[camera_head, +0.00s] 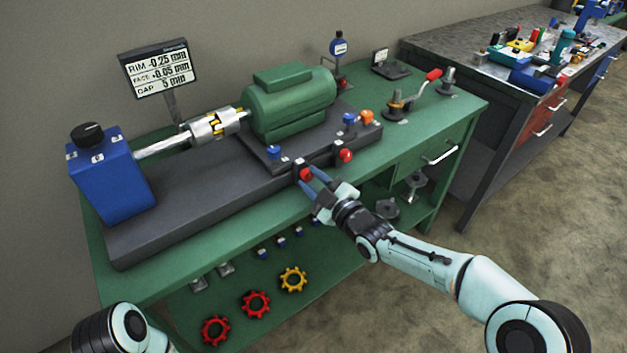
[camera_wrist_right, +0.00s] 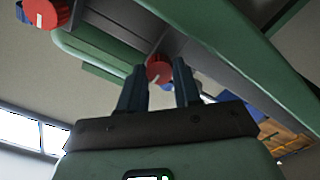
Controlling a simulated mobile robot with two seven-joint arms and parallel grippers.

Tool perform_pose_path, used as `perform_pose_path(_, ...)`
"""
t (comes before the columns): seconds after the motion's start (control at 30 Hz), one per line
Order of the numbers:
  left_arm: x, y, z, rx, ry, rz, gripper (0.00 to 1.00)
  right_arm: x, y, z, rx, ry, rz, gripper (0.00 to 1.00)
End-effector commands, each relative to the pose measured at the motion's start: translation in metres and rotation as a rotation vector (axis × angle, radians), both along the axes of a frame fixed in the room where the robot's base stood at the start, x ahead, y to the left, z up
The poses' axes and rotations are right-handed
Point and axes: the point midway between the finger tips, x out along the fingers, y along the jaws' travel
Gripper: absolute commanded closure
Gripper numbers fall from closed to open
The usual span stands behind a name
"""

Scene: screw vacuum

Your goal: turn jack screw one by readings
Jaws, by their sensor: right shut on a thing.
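My right gripper (camera_head: 311,186) is at the front edge of the grey base plate (camera_head: 200,213), shut on the nearer red jack screw knob (camera_head: 306,174). In the right wrist view its fingers (camera_wrist_right: 160,88) stand on both sides of that red knob (camera_wrist_right: 159,70). A second red knob (camera_head: 345,155) is free to the right; a red knob with a white mark also shows in the wrist view (camera_wrist_right: 45,14). The readings display (camera_head: 160,73) shows RIM -0.25 mm, FACE 0.05 mm with an unclear sign, and GAP 5 mm. My left gripper is out of view.
A green motor (camera_head: 290,105) couples through a silver coupling (camera_head: 215,125) to a blue unit (camera_head: 107,175). A red-handled crank (camera_head: 433,75) stands on the green bench (camera_head: 462,104) at right. Gears (camera_head: 293,279) lie on the lower shelf. A second bench (camera_head: 440,40) stands behind right.

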Motion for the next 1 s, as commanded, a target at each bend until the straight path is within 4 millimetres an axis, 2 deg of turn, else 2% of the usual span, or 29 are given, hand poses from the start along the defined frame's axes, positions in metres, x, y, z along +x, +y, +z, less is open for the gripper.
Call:
perform_pose_path(0.47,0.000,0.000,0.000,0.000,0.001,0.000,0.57,0.000,-0.001,-0.001,0.291,0.213,-0.001,0.98)
perform_pose_path(1.0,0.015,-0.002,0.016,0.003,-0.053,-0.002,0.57,0.000,-0.002,-0.001,0.707,0.517,-0.003,0.98)
